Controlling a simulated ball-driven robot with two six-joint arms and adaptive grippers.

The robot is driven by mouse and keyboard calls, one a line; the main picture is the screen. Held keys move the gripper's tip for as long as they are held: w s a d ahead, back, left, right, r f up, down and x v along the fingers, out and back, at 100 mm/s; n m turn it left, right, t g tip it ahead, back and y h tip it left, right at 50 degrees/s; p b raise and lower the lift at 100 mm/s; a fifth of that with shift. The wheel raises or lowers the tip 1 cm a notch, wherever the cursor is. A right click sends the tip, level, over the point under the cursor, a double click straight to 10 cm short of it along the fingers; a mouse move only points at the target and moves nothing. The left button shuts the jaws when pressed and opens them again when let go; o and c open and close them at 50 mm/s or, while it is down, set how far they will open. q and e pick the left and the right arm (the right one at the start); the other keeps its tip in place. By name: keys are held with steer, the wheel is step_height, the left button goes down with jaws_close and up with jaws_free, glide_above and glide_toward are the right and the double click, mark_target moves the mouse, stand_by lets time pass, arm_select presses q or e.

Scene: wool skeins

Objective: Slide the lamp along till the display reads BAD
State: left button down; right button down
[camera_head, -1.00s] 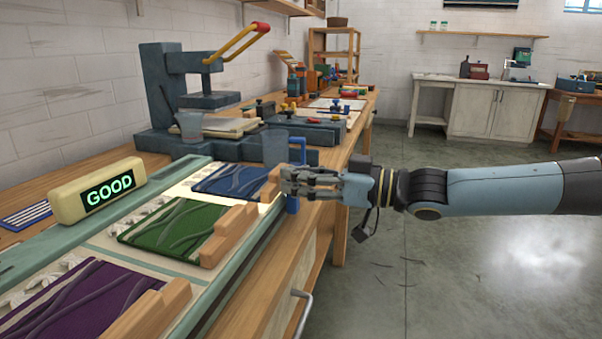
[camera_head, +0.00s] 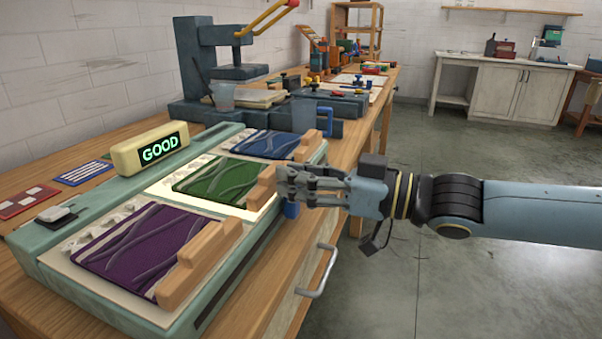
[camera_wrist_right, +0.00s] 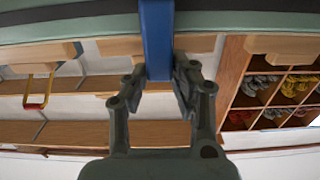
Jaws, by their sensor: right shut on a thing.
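A mint-green light box (camera_head: 120,192) on the bench carries a purple skein panel (camera_head: 140,245), a green one (camera_head: 215,182) and a blue one (camera_head: 265,144). The bright lit patch (camera_head: 258,208) is around the green panel. The cream display (camera_head: 128,158) reads GOOD in green letters. My right gripper (camera_head: 290,186) is at the box's front side, beside the green panel, shut on the lamp's blue handle (camera_head: 290,209). In the right wrist view the blue handle (camera_wrist_right: 157,40) stands between the fingers. My left gripper is not in view.
Wooden blocks (camera_head: 200,262) sit along the panels' front edge. A drawer handle (camera_head: 320,275) juts from the bench front. Open floor lies right.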

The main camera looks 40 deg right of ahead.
steer(key=c, duration=1.1)
jaws_free()
steer(key=shift+c, duration=0.2)
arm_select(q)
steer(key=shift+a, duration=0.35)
arm_select(e)
steer(key=shift+o, duration=0.3)
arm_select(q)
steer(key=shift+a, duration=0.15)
